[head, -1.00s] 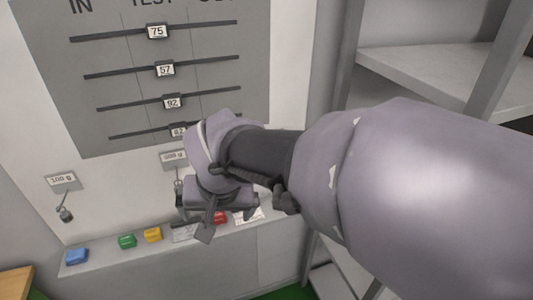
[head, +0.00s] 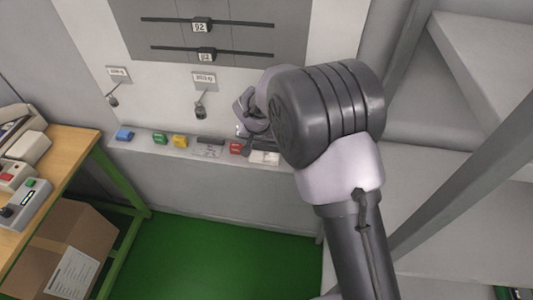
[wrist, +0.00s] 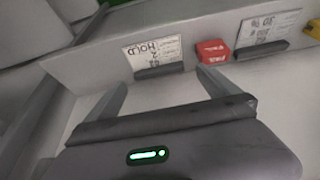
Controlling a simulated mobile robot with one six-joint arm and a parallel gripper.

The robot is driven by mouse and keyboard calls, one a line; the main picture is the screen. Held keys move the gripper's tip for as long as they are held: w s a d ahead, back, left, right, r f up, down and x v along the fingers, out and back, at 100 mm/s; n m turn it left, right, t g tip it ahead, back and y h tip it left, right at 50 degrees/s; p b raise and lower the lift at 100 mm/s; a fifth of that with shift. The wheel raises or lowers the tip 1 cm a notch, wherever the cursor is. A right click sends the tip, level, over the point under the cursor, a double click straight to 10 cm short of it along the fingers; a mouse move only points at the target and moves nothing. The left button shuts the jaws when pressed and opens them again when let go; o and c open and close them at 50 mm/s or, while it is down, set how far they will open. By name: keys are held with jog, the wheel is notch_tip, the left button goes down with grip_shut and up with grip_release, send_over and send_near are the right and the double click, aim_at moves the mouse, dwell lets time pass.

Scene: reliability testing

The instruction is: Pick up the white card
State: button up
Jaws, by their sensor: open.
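A white card (wrist: 153,52) with upside-down handwriting that seems to read "HOLD" is beyond my fingertips in the wrist view, with a dark strip along its edge. In the head view it is the white card (head: 264,158) at the right of the ledge, partly hidden by my arm. A second pale card (wrist: 268,27) with a dark strip lies past the red block. My gripper (wrist: 162,82) is open and empty, its fingers apart and the card beyond the gap. In the head view my gripper (head: 243,130) is mostly hidden behind my wrist.
A red block (head: 235,148) sits between the two cards on the grey ledge (head: 190,160). Yellow (head: 180,141), green (head: 160,137) and blue (head: 125,134) blocks stand farther left. Weights hang on the wall above. Shelving (head: 490,50) is at right, a wooden bench (head: 60,160) at left.

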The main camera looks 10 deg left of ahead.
aim_at(266, 148)
jog(key=x, duration=0.2)
jog(key=b+x, duration=0.2)
jog(key=x, duration=0.1)
jog(key=shift+w+d+f, duration=0.2)
jog(key=shift+w, duration=0.15)
jog(key=shift+r, duration=0.1)
jog(key=c, duration=1.1)
